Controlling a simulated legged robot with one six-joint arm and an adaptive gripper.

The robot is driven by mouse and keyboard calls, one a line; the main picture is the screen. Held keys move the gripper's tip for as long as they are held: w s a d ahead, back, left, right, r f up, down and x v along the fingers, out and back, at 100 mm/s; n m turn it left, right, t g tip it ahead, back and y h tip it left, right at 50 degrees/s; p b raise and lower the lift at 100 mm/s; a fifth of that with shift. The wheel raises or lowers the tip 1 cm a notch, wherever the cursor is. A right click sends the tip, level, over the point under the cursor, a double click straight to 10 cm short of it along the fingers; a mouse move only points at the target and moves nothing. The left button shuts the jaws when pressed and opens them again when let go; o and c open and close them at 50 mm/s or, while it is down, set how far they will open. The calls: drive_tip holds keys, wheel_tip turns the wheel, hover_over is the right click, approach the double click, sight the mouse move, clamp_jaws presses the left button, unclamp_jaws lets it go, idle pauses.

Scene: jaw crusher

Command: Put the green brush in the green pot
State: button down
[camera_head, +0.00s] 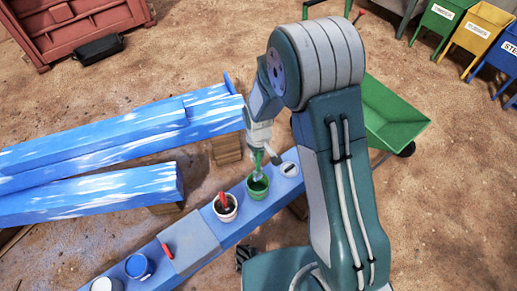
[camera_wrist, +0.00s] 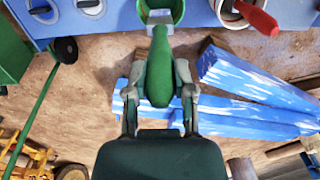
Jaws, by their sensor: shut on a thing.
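My gripper (camera_head: 259,138) is shut on the green brush (camera_head: 258,159) and holds it upright, bristle end down, above the green pot (camera_head: 257,188). In the wrist view the brush handle (camera_wrist: 160,58) lies between the two fingers of my gripper (camera_wrist: 160,92). The brush's pale lower end overlaps the mouth of the green pot, which shows at the top of the wrist view (camera_wrist: 176,12). I cannot tell whether that end is inside the rim or just above it. The pot stands upright on a blue plank bench (camera_head: 238,232).
A white pot (camera_head: 226,212) holding a red brush (camera_head: 223,200) stands left of the green pot. A pale round item (camera_head: 289,169) is on its right. A blue can (camera_head: 138,267) and a red-handled item (camera_head: 167,250) are farther left. Blue-painted beams (camera_head: 90,195) lie behind.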

sight(258, 170)
drive_tip(key=shift+a+f, duration=0.1)
drive_tip(key=shift+f, duration=4.8)
drive_tip(key=shift+c, duration=1.9)
unclamp_jaws()
